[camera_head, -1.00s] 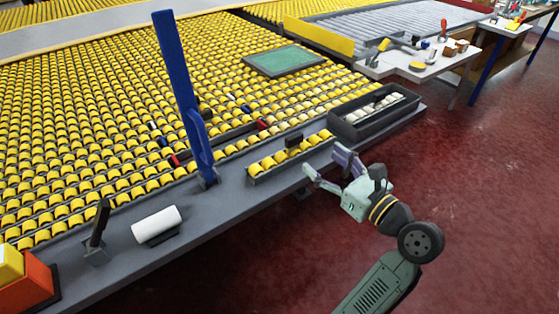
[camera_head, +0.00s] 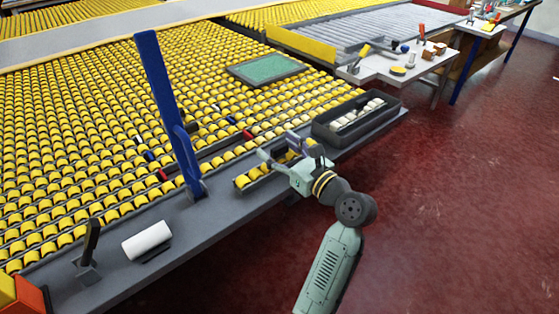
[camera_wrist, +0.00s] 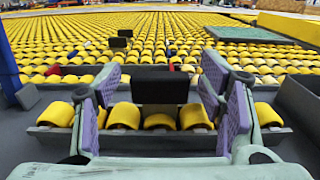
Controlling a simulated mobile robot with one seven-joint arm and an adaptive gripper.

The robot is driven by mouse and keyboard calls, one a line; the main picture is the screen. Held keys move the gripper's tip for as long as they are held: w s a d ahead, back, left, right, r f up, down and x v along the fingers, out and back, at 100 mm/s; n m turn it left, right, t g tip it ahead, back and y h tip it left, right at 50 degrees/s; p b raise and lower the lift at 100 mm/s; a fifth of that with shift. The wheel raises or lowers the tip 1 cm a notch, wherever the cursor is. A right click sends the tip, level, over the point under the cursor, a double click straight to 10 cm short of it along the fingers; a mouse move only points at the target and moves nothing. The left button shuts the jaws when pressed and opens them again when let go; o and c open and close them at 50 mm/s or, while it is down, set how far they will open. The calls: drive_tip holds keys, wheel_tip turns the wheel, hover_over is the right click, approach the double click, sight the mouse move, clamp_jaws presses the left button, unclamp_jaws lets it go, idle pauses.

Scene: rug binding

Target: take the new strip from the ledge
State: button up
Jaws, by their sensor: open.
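The new strip (camera_wrist: 57,116) is a dark grey channel with several yellow rollers and a black block (camera_wrist: 160,85) standing at its middle. It lies on the grey ledge (camera_head: 224,212) along the front of the roller bed; its left end (camera_head: 243,182) shows in the head view, and my gripper hides most of the rest. My gripper (camera_head: 279,149) is open above the strip. In the wrist view its purple-padded fingers (camera_wrist: 162,100) stand on either side of the black block, with gaps on both sides. I cannot tell how far down they reach.
A blue post (camera_head: 168,110) stands on the ledge to the left, with a white roll (camera_head: 147,241) and a black-handled stand (camera_head: 89,246) beyond it. A dark bin (camera_head: 328,131) with white pieces is close on the right. A green panel (camera_head: 266,69) lies on the bed.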

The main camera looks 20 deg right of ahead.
drive_tip(key=c, duration=1.5)
